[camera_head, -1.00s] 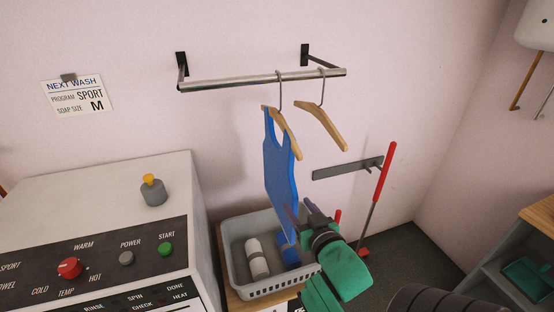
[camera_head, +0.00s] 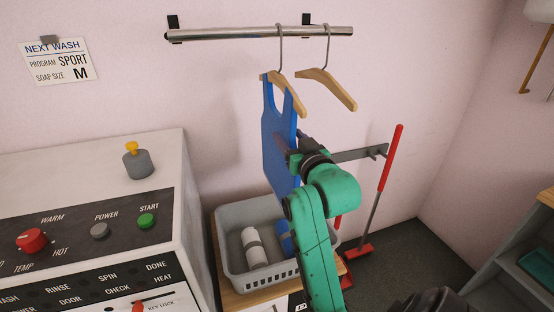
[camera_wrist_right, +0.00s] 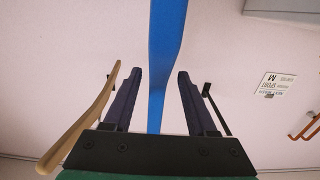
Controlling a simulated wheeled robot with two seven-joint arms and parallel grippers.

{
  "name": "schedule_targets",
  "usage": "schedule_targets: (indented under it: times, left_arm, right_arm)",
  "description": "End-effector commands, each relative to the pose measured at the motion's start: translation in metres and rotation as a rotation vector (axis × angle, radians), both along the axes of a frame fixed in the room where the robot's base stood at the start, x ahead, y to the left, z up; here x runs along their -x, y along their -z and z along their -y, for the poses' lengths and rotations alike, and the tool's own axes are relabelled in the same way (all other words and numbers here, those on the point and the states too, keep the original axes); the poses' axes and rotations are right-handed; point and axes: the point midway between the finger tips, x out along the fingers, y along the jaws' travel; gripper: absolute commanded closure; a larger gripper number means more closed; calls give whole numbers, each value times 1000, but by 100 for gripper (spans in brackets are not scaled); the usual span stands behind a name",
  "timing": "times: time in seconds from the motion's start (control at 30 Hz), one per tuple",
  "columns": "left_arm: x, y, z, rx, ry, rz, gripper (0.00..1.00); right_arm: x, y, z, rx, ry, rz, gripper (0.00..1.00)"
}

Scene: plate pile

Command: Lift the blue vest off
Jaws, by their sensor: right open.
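The blue vest (camera_head: 275,135) hangs from a wooden hanger (camera_head: 285,92) on the metal rail. My right gripper (camera_head: 289,152) is at the vest's right edge, below the hanger, partly hidden behind my green arm. In the right wrist view the open fingers (camera_wrist_right: 155,95) stand either side of the vest (camera_wrist_right: 166,45), which shows edge-on as a narrow blue strip. The fingers have not closed on the cloth. My left gripper is not in view.
An empty wooden hanger (camera_head: 328,85) hangs just right on the rail (camera_head: 240,34). A grey basket (camera_head: 234,268) with a white bottle (camera_head: 253,246) and a blue item (camera_head: 284,238) stands below. A red-handled tool (camera_head: 391,158) leans at the right. The washer (camera_head: 85,165) is at left.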

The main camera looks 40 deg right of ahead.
Motion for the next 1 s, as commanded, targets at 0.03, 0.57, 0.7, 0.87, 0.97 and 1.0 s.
schedule_targets:
  times: [0.03,0.57,0.7,0.87,0.97,1.0]
  left_arm:
    - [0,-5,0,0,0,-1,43]
    - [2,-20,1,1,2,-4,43]
    - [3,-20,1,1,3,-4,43]
    - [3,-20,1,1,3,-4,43]
    - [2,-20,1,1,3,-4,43]
    - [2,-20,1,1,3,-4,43]
  right_arm:
    - [-6,-3,2,-1,0,-2,43]
    - [-47,-1,18,1,0,-1,69]
    - [-46,-1,18,0,0,-1,100]
    - [-46,-1,18,0,0,-1,100]
    - [-46,-1,18,0,0,-1,100]
    - [-46,-1,18,0,0,-1,100]
